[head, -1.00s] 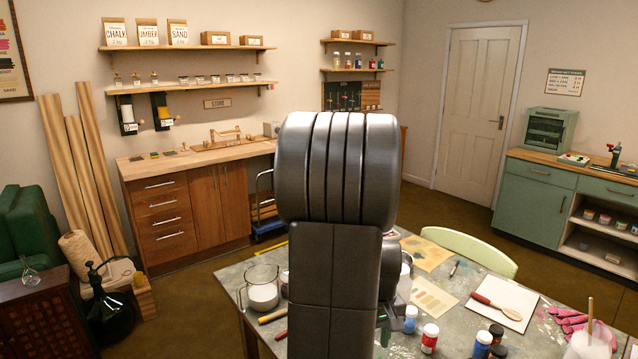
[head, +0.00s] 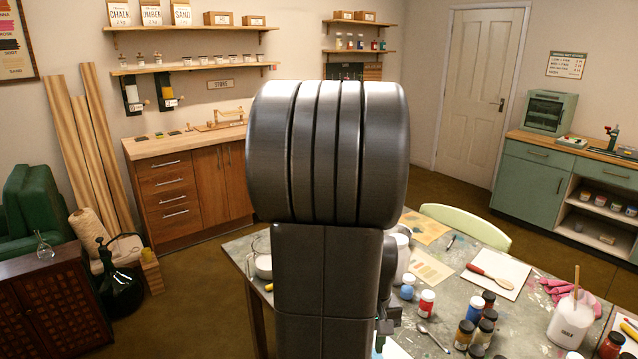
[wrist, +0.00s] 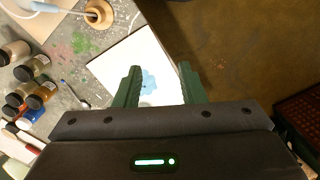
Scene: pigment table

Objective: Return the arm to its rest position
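My arm (head: 326,150) stands upright in the middle of the head view, its dark ribbed joint hiding part of the table and back wall. My gripper (wrist: 160,78) shows in the wrist view with two green fingers spread apart. It is open, with nothing between the fingertips. Beyond the fingers lies a white sheet (wrist: 112,62) with a blue patch, on the worktable near its edge. In the head view my gripper is mostly hidden behind my arm.
Brown floor (head: 190,300) is clear between.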

